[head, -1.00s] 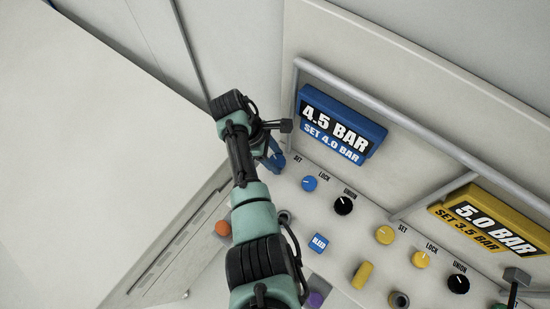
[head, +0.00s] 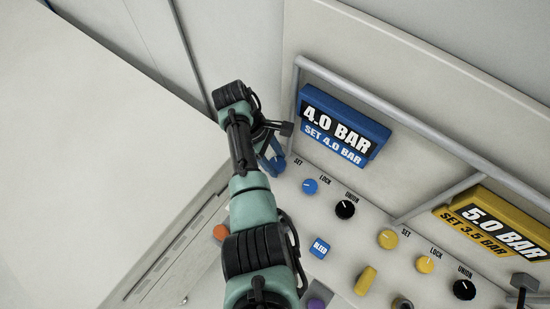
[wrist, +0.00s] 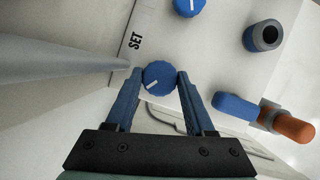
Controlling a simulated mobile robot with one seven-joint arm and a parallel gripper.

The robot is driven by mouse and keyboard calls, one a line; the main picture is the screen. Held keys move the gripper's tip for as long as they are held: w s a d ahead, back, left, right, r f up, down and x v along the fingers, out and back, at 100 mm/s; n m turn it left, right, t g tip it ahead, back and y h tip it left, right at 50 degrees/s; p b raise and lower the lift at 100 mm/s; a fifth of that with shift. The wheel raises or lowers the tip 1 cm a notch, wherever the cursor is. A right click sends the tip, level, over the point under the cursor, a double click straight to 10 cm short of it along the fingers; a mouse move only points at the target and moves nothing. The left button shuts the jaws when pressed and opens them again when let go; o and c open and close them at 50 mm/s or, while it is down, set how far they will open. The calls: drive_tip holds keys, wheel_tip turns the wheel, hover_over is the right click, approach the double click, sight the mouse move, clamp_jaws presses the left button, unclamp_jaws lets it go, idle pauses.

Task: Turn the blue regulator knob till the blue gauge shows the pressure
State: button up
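The blue gauge (head: 340,127) in the head view reads 4.0 BAR, with SET 4.0 BAR printed below. The blue regulator knob (wrist: 159,78), with a white pointer line and the label SET beside it, shows in the wrist view. My gripper's two blue fingers (wrist: 159,82) stand on either side of this knob and look closed on it. In the head view my gripper (head: 273,160) is at the panel's left end, below the gauge, and my arm hides the regulator knob there.
A blue lock knob (head: 310,186), a black union knob (head: 345,209) and a blue BLEED button (head: 320,247) are on the panel nearby. A yellow gauge (head: 490,225) reading 5.0 BAR is to the right. A grey rail (head: 400,134) runs above the panel.

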drive_tip(key=o, duration=0.4)
drive_tip(key=shift+p+v, duration=0.4)
drive_tip(key=shift+v, duration=6.15)
